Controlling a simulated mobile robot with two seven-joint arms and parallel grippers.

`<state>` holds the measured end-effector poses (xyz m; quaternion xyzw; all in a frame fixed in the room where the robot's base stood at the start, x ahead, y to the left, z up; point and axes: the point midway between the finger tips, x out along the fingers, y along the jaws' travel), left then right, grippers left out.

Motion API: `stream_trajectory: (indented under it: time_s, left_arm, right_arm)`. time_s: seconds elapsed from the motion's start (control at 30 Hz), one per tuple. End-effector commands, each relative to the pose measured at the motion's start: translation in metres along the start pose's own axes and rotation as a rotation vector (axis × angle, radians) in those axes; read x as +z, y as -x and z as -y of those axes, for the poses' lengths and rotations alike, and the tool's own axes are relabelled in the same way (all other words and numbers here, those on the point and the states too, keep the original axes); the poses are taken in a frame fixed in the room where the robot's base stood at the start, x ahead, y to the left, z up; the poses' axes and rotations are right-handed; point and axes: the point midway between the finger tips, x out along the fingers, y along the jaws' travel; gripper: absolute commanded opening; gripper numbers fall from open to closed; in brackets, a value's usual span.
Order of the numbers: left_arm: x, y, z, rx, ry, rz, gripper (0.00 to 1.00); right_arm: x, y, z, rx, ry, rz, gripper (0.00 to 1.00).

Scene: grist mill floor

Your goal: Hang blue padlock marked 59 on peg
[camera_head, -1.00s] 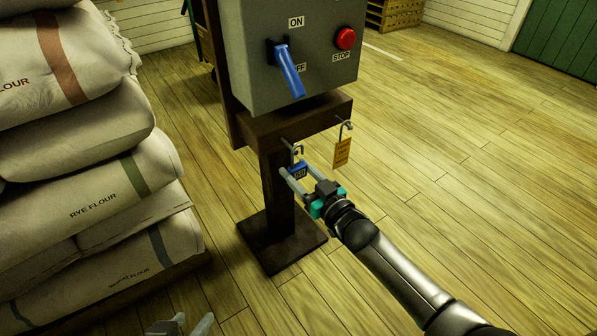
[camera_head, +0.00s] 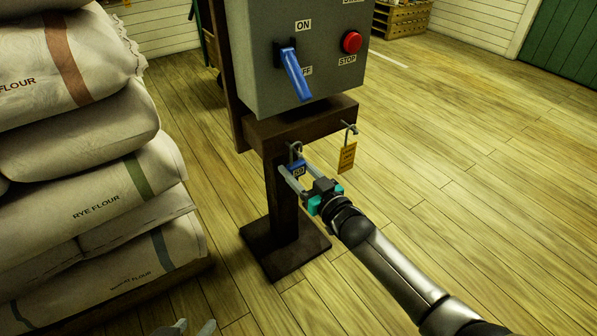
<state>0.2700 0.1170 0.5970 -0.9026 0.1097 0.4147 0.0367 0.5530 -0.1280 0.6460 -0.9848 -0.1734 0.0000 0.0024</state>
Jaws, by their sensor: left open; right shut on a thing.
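The blue padlock (camera_head: 298,169) is in my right gripper (camera_head: 292,177), in front of the post below the switch box. The gripper is shut on its body, and the grey shackle points up toward the dark wooden crossbar (camera_head: 305,121). A peg near the shackle is hard to make out, so I cannot tell whether the shackle is around it.
The grey switch box (camera_head: 262,70) with a blue lever (camera_head: 296,75) and red stop button (camera_head: 352,42) stands above the crossbar. Stacked flour sacks (camera_head: 75,150) fill the left side. The wooden floor at right is clear.

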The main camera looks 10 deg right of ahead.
Motion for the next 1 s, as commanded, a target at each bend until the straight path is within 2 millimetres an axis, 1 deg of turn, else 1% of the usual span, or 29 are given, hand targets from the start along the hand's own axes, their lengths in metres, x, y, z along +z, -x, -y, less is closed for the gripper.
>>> stream_trajectory:
  time_s: [0.37, 1.0]
  left_arm:
    - [0.0, 0.0, 0.0, 0.0, 0.0, 0.0, 0.5]
    - [0.006, -0.007, 0.0, 0.0, 0.0, 0.0, 0.5]
  right_arm:
    - [0.0, -0.001, 0.0, 0.0, -0.001, -0.001, 0.06]
    - [0.013, 0.0, 0.0, 0.0, -0.001, -0.001, 0.06]
